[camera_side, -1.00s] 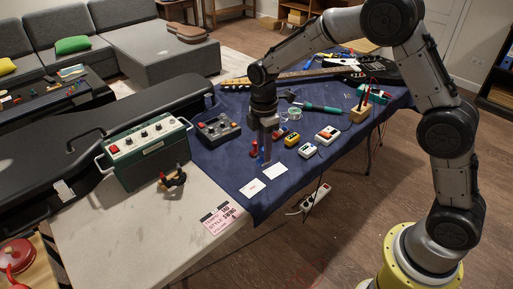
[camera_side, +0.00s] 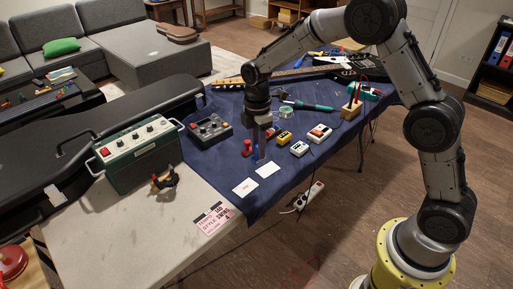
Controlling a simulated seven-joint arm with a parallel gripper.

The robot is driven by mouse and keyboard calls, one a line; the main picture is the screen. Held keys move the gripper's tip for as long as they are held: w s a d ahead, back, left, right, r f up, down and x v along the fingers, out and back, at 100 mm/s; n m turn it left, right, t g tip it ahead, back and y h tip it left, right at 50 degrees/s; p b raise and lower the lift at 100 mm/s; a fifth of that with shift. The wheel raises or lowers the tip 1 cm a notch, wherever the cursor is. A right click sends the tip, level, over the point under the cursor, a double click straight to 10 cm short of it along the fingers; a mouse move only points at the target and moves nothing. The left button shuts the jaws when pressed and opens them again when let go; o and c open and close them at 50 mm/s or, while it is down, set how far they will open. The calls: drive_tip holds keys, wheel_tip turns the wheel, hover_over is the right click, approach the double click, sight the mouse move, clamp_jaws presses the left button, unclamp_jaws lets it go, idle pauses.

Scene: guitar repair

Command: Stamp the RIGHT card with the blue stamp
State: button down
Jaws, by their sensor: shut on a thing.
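Two white cards lie on the dark blue cloth: the left card (camera_side: 245,187) nearer the front edge, the right card (camera_side: 268,170) a little behind and to its right. My gripper (camera_side: 261,153) points straight down just behind the right card. It is shut on the blue stamp (camera_side: 257,156), which is mostly hidden by the fingers and shows only as a small blue patch. I cannot tell whether the stamp touches the cloth. A red stamp (camera_side: 247,148) stands on the cloth just left of my gripper.
Several small pedals, including a yellow one (camera_side: 284,138) and a white one (camera_side: 299,149), stand right of my gripper. A green amplifier (camera_side: 139,154) stands on the bare table. A guitar lies behind.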

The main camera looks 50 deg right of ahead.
hover_over(268, 169)
wheel_tip(268, 169, down, 5)
drive_tip(key=shift+f, duration=2.85)
drive_tip(key=shift+f, duration=0.6)
drive_tip(key=shift+r, duration=0.1)
wheel_tip(268, 169, up, 7)
idle(0.8)
